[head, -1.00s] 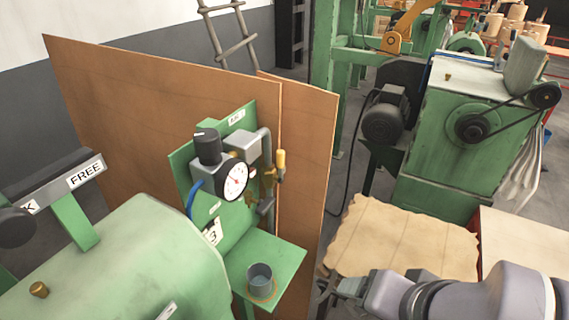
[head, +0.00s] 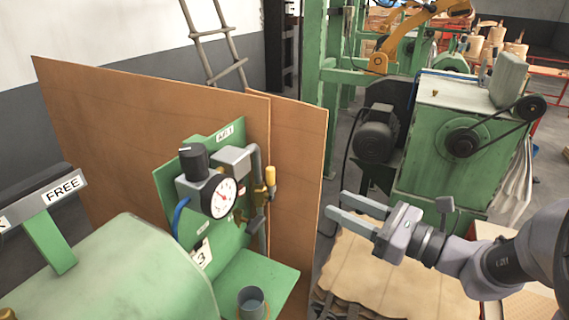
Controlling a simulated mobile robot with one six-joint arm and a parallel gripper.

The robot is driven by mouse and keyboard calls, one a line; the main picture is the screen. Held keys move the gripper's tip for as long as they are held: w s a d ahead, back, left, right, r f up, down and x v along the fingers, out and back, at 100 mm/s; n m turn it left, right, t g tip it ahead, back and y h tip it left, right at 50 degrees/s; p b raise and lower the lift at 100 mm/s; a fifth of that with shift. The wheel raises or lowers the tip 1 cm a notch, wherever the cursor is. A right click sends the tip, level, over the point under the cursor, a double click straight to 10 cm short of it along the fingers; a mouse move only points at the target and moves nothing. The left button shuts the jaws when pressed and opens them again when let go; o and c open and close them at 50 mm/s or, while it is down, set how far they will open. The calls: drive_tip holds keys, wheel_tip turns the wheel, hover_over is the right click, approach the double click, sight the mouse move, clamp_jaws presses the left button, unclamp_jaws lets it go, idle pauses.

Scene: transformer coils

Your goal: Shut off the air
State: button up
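The air panel (head: 228,140) is a green upright plate with a label reading "AIR 1". It carries a black-knobbed regulator (head: 194,160), a round white gauge (head: 220,196) and a grey pipe. A small valve with a yellow handle (head: 271,176) sits on the pipe at the panel's right edge; the handle stands upright. My gripper (head: 333,211) is to the right of the valve, apart from it, with its two grey fingers pointing left. The fingers are spread with nothing between them.
Brown boards (head: 150,135) stand behind the panel. A green shelf (head: 262,278) below it holds a grey cup (head: 251,302). A green machine with a motor (head: 377,135) stands behind my arm. Brown sheets (head: 365,275) lie below my gripper.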

sight(271, 184)
drive_tip(key=b+x, duration=0.3)
drive_tip(key=x, duration=1.4)
drive_tip(key=shift+a, duration=0.2)
drive_tip(key=shift+c, duration=0.2)
clamp_jaws()
